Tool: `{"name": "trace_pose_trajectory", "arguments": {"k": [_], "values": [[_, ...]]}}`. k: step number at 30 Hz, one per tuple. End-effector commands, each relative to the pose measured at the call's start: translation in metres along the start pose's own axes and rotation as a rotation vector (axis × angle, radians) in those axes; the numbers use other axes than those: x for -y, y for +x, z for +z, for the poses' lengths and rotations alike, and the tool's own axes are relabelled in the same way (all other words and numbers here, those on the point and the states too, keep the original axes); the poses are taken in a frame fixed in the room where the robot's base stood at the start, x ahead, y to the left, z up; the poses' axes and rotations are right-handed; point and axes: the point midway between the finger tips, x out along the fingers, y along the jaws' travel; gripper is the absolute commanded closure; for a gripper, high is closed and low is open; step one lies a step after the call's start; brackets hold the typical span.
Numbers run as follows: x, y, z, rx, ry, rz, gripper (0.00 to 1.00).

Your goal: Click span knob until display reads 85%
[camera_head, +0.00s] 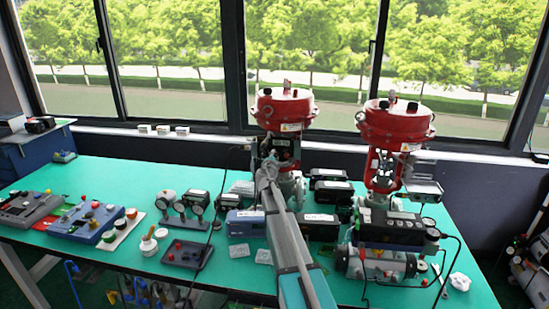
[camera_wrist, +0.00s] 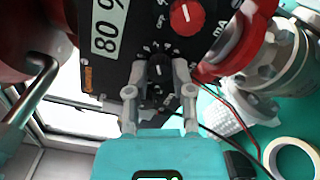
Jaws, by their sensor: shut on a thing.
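The valve positioner is a black box (camera_wrist: 135,45) in the wrist view. Its white display (camera_wrist: 107,25) stands sideways and reads 80 %, with its upper end near the picture's top edge. A small black knob (camera_wrist: 157,66) with a ring of white marks sits on the box's lower part; I take it as the span knob, but its label is not legible. My gripper (camera_wrist: 158,70) is shut on this knob, one finger on each side. In the head view, my gripper (camera_head: 267,168) is at the left red-topped valve (camera_head: 284,108), and my arm hides part of the positioner.
Red and black wires run close to the right finger. A second red valve (camera_head: 395,122) and several instruments crowd the green table (camera_head: 115,175).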

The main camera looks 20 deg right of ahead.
Motion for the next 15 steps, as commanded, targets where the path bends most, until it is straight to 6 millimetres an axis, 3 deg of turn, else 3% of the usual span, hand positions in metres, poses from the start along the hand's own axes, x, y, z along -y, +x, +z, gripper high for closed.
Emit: {"name": "trace_pose_trajectory", "arguments": {"k": [15], "values": [[0.0001, 0.001, 0.0006, 0.002, 0.063, -0.001, 1.0]]}}
